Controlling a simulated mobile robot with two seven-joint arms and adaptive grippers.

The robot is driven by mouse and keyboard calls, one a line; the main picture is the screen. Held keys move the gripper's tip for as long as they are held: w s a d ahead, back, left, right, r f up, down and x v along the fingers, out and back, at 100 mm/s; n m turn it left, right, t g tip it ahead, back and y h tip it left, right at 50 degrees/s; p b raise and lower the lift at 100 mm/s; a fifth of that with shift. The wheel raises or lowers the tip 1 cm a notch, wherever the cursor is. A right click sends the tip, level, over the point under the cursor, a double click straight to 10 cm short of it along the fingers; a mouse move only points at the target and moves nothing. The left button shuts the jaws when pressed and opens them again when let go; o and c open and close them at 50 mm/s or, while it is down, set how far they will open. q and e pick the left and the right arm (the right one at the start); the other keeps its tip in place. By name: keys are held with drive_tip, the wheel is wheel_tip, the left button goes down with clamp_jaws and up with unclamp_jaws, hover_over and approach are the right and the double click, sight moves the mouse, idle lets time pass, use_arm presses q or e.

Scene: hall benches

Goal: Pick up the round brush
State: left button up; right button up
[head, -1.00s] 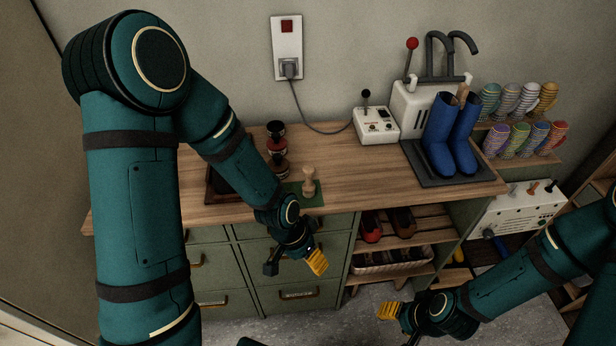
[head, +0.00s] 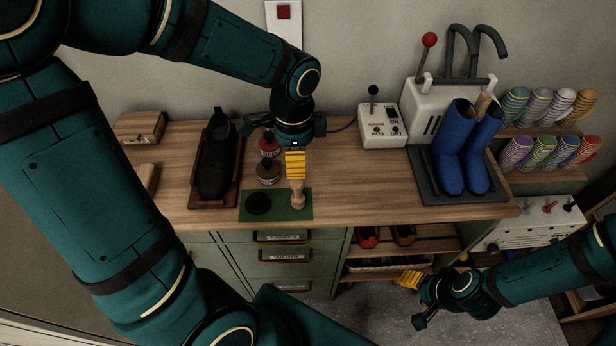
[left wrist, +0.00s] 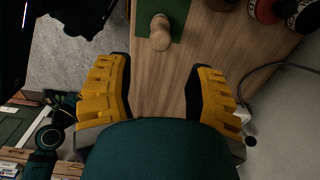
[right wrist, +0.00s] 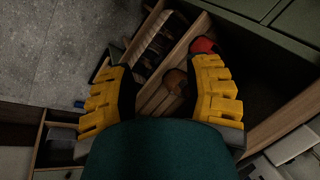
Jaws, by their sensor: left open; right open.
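The round brush (head: 297,196) has a pale wooden knob handle and stands upright on the right part of a green mat (head: 276,213) on the wooden bench top. My right gripper (head: 413,300) is open and empty, in front of the low shelves.
A dark round tin (head: 258,203) lies on the mat left of the brush. Several tins (head: 268,172) stand behind it. A dark shoe in a tray (head: 214,165) is at left; a control box (head: 382,127) and blue boots (head: 455,150) are at right. Bench top before the control box is clear.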

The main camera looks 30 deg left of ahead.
sight(296, 183)
use_arm(q)
drive_tip(key=f+b, duration=0.1)
drive_tip(key=f, duration=0.3)
drive_tip(key=f+b, duration=0.1)
drive_tip(key=f, duration=0.3)
drive_tip(key=shift+s+f, duration=0.2)
drive_tip(key=shift+f, duration=0.15)
drive_tip(key=f+b, duration=0.1)
drive_tip(key=f, duration=0.4)
drive_tip(key=shift+w+b, duration=0.2)
drive_tip(key=shift+b, duration=0.1)
use_arm(e)
drive_tip(key=f, duration=0.1)
drive_tip(key=s+f, duration=0.1)
drive_tip(key=f, duration=0.1)
drive_tip(key=shift+s+a+f, duration=0.1)
drive_tip(key=shift+s+f, duration=0.15)
use_arm(q)
clamp_jaws()
